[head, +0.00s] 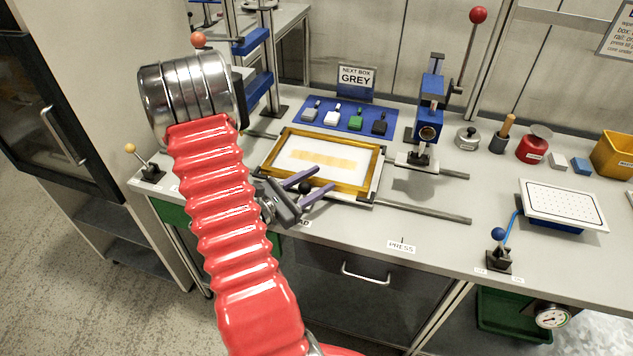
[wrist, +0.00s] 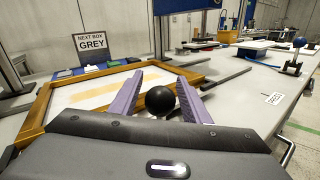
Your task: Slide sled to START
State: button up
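The sled appears to be the golden-framed tray (head: 336,142) with a white panel and pale yellow patches, sitting across two rails on the bench. In the wrist view its frame (wrist: 38,112) fills the left and middle. A black ball knob (head: 305,187) is at its near edge. My gripper (head: 322,180) is open, with its purple fingers pointing over the near edge. In the wrist view the knob (wrist: 160,100) sits between the fingers (wrist: 160,76), with a gap visible on both sides. I cannot read a START label; a label (head: 305,223) by the gripper is partly hidden.
The near rail (head: 435,212) runs clear to the right, above the PRESS label (head: 402,246). A blue press (head: 431,88) with a red-knobbed lever stands behind right. The NEXT BOX GREY sign (head: 356,77) and colored blocks on a blue mat (head: 345,116) are behind the frame.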

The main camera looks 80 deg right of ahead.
aim_at(258, 168)
grip_shut()
dwell(0.3)
jog(key=shift+w, duration=0.1)
jog(key=w, duration=0.5)
jog(key=w+d, duration=0.1)
jog(key=w, duration=1)
jog(key=shift+w+d, duration=0.25)
jog(key=shift+w, duration=0.15)
jog(key=shift+o, duration=0.7)
grip_release()
jog(key=v, duration=1.4)
jog(key=shift+d, duration=0.1)
